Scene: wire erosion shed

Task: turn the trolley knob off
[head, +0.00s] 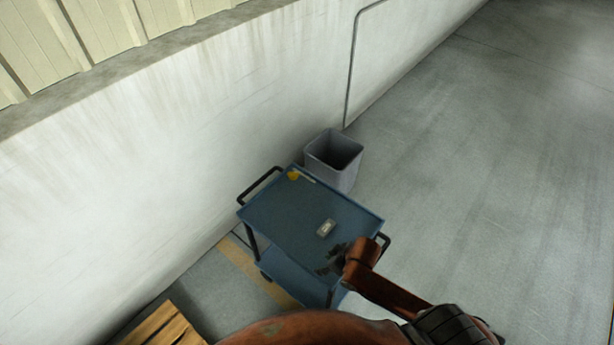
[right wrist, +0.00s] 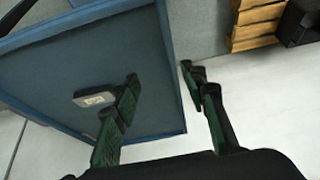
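The blue trolley (head: 285,212) stands beside the wall. On its top is a small grey box with a pale face (head: 326,229), which seems to carry the knob; the knob's setting is too small to read. The box also shows in the right wrist view (right wrist: 94,98), beside the left-hand finger; I cannot tell whether they touch. My right gripper (head: 331,258) is over the trolley's near right part, close to the box. In the right wrist view its fingers (right wrist: 160,78) are spread apart with nothing between them. My left gripper is not in view.
A grey open bin (head: 334,158) stands behind the trolley by the wall. A yellow item (head: 294,176) lies in the trolley's far corner. Black handles stick out at both ends. A wooden pallet-like object (head: 160,328) is at lower left. The floor to the right is clear.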

